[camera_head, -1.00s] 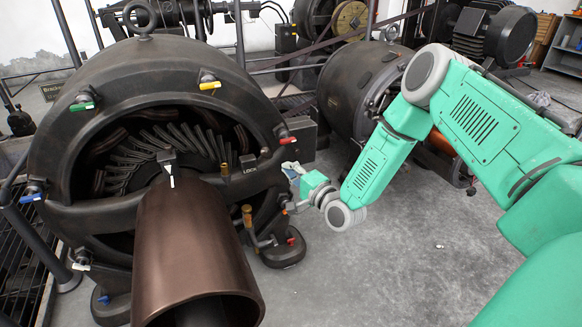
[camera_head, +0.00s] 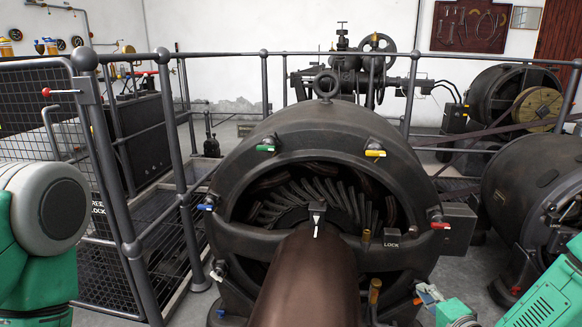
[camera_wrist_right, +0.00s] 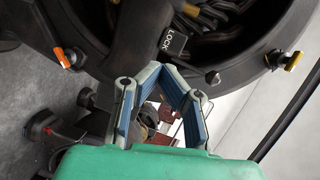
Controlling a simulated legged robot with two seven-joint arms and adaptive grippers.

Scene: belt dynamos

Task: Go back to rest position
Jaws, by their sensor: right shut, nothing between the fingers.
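The large dark dynamo (camera_head: 330,120) stands in the middle of the head view, with a brown shaft cylinder (camera_head: 308,275) coming toward me. My right gripper (camera_head: 425,293) shows small and partly at the dynamo's lower right side, beside the casing. In the right wrist view its fingers (camera_wrist_right: 163,70) meet at the tips, with nothing between them, just below the LOCK block (camera_wrist_right: 173,42). I cannot tell whether the fingertips touch the dynamo. My right arm (camera_head: 548,298) enters at the lower right. Part of my left arm (camera_head: 40,220) shows at the left edge; its gripper is out of view.
Coloured handles ring the dynamo: green (camera_head: 265,148), yellow (camera_head: 375,153), red (camera_head: 440,225) and blue (camera_head: 205,207). Railings (camera_head: 125,195) with mesh stand at the left, close to my left arm. A second dynamo (camera_head: 530,195) stands at the right. Floor shows between the two dynamos.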

